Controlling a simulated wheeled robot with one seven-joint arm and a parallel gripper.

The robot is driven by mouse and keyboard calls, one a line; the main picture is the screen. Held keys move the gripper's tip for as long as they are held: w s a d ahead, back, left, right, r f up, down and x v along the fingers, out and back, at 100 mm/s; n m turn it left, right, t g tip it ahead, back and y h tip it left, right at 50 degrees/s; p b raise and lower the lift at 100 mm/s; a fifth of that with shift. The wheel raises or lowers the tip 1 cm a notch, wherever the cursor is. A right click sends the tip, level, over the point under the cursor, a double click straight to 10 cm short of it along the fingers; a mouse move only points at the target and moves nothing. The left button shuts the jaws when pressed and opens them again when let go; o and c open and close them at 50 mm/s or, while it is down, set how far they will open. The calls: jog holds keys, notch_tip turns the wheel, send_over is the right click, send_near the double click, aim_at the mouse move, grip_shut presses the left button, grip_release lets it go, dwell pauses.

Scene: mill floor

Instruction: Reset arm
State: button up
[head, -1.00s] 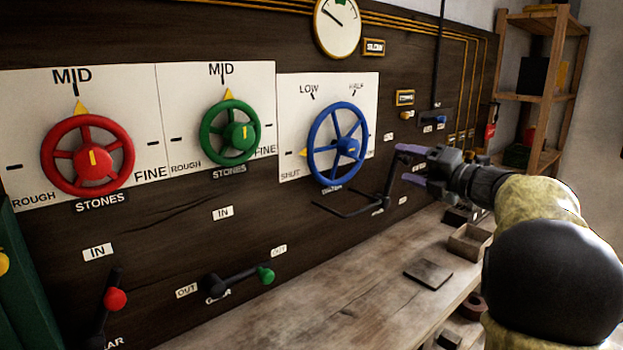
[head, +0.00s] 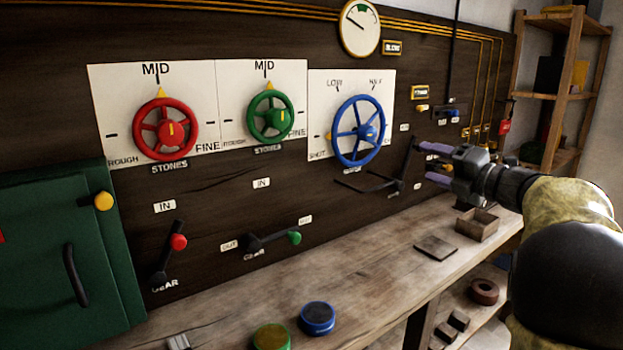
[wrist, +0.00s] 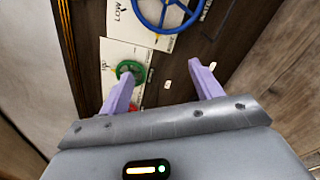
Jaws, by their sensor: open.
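My gripper (head: 432,163) is at the right in the head view, in front of the dark panel and to the right of the blue wheel (head: 345,131). Its two purple fingers are apart with nothing between them. In the wrist view the open fingers (wrist: 162,88) point towards the panel, with the green wheel (wrist: 131,72) and part of the blue wheel (wrist: 168,12) beyond them. My arm reaches in from the right edge of the head view.
The panel also has a red wheel (head: 151,133), a red-knobbed lever (head: 178,242) and a green-knobbed lever (head: 294,238). Below, the wooden bench (head: 345,275) holds a small open box (head: 477,228), a dark plate (head: 436,248) and two round tins. A green cabinet (head: 50,220) stands left.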

jog(key=s+a+f+m+g+h, duration=0.1)
jog(key=s+f+m+h, duration=0.2)
jog(key=f+m+h, duration=0.55)
jog(key=s+f+m+g+h, duration=0.15)
jog(key=f+m+h, duration=0.25)
jog(key=f+m, duration=0.95)
jog(key=s+a+f+m+g+y, duration=0.1)
jog(key=s+a+f+m+g, duration=0.2)
jog(key=s+f, duration=0.35)
jog(key=s+a+f+m+g, duration=0.3)
jog(key=s, duration=0.6)
jog(key=s+a+f+m+g+y, duration=0.1)
jog(key=s+a+f+m+g, duration=0.3)
jog(key=s, duration=0.4)
notch_tip(320, 180, up, 22)
jog(key=n+p, duration=0.1)
jog(key=p, duration=2.2)
jog(key=shift+w+d, duration=0.2)
jog(key=shift+d, duration=0.25)
jog(key=shift+f+t+h, duration=0.1)
jog(key=shift+t+h, duration=0.15)
